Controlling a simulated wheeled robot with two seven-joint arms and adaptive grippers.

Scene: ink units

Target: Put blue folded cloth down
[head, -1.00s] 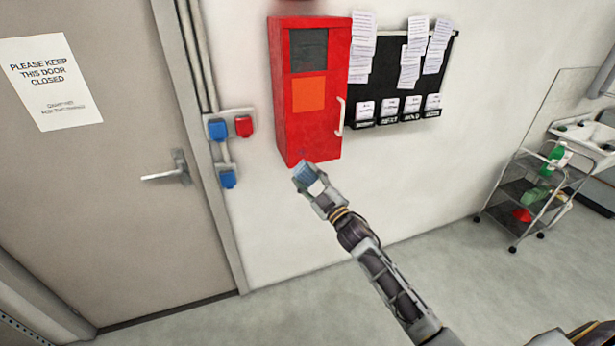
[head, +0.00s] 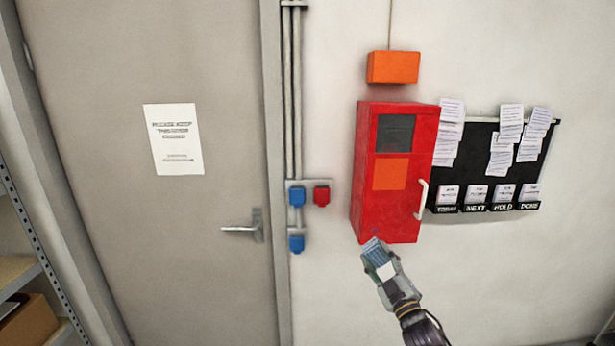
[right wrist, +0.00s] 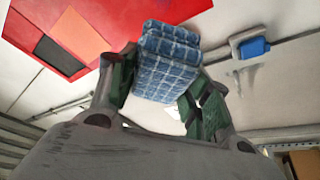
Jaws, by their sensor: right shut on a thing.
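The blue folded cloth (right wrist: 168,62) has a light check pattern and shows in the right wrist view between the two green-padded fingers of my right gripper (right wrist: 160,85). The gripper is shut on it. In the head view the cloth (head: 374,250) sits at the tip of my right gripper (head: 381,262), held in the air in front of the lower edge of the red cabinet. No surface shows directly under the cloth. My left gripper is in neither view.
The red wall cabinet (head: 405,165) has a white handle. An orange box (head: 393,67) is above it, and a black board (head: 495,170) with papers is at its right. A grey door (head: 190,250) and a shelf with a cardboard box (head: 30,320) are at the left.

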